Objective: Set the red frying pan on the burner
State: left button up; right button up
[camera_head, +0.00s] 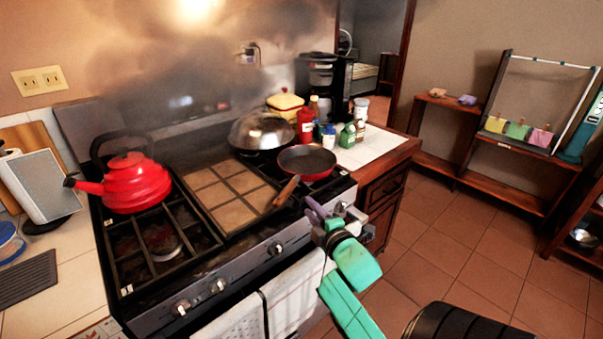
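The red frying pan (318,176) has a dark inside and a wooden handle that points toward the front left. It appears to sit level on the right side of the stove (277,236); what is directly under it is hidden. A bare front-left burner (166,247) shows under its black grate. My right gripper (322,212), with purple fingers and a teal arm, is just in front of the stove's right front edge, below the pan and right of its handle end. Its fingers look apart and empty. My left gripper is not in view.
A red kettle (136,184) stands on the left grates. A tiled griddle (228,197) fills the stove's middle. A domed metal lid (262,131) is behind the pan. Bottles (347,135) crowd the right counter. Towels (294,297) hang on the oven front.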

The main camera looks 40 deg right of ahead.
aim_at(293, 188)
jog(key=p+x, duration=0.2)
jog(key=x, duration=1.1)
jog(key=shift+s+f, duration=0.1)
jog(key=shift+d+f, duration=0.1)
jog(key=shift+f, duration=0.05)
grip_shut()
dwell(0.5)
